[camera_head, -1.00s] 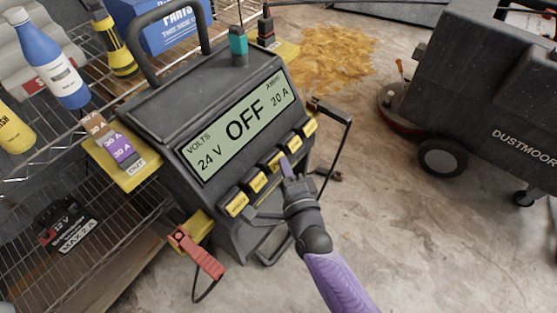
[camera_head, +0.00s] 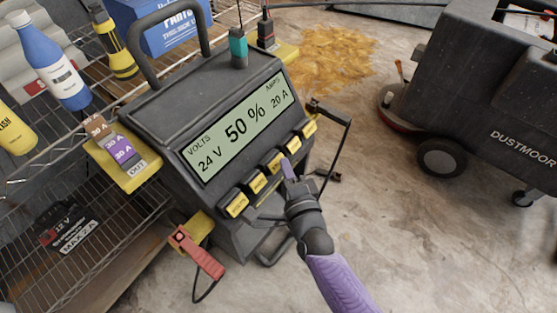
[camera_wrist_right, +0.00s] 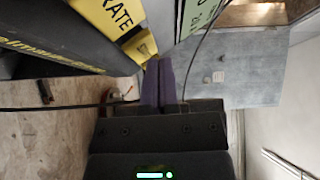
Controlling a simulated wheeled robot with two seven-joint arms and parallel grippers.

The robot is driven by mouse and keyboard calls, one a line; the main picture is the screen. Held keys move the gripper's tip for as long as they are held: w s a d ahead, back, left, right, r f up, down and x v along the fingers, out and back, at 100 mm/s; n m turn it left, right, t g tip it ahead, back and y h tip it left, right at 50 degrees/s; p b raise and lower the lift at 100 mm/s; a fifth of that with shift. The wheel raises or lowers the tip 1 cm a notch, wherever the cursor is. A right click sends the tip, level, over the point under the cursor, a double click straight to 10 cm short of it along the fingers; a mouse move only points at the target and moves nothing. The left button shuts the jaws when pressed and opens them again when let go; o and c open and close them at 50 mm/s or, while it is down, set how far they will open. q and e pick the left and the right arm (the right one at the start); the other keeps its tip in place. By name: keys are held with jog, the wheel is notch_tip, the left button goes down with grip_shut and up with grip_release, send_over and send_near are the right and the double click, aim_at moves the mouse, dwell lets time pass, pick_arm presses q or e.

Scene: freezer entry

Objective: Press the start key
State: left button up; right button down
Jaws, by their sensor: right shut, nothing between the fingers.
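A dark battery charger (camera_head: 150,115) stands beside the wire rack, its display (camera_head: 240,125) reading 24 V, 50 %, 20 A. Below the display is a slanted row of several yellow keys (camera_head: 257,184); their labels are too small to read in the head view, so I cannot tell which is the start key. My right gripper (camera_head: 287,167) is shut and empty, its purple fingertips close to the middle key (camera_head: 272,161); touching or apart is unclear. In the right wrist view the purple fingers (camera_wrist_right: 164,82) are together near a yellow key reading "RATE" (camera_wrist_right: 112,14). My left gripper is out of view.
A red clamp (camera_head: 196,252) hangs at the charger's lower left. The wire rack (camera_head: 120,215) holds bottles, a yellow flashlight (camera_head: 116,45) and a 12 V battery (camera_head: 65,222). A dark floor machine (camera_head: 480,85) stands at right.

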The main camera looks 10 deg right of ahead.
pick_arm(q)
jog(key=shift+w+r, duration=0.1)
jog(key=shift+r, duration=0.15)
pick_arm(e)
jog(key=shift+s+d+r, duration=0.15)
jog(key=shift+s+r, duration=0.05)
jog(key=shift+s, duration=0.05)
pick_arm(q)
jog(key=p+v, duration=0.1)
jog(key=p, duration=0.1)
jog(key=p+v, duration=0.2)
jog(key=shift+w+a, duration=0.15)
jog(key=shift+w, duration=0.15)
pick_arm(e)
jog(key=s+d+r, duration=0.2)
jog(key=s, duration=0.1)
jog(key=shift+s+d+r, duration=0.2)
jog(key=shift+d+r, duration=0.1)
jog(key=shift+d, duration=0.05)
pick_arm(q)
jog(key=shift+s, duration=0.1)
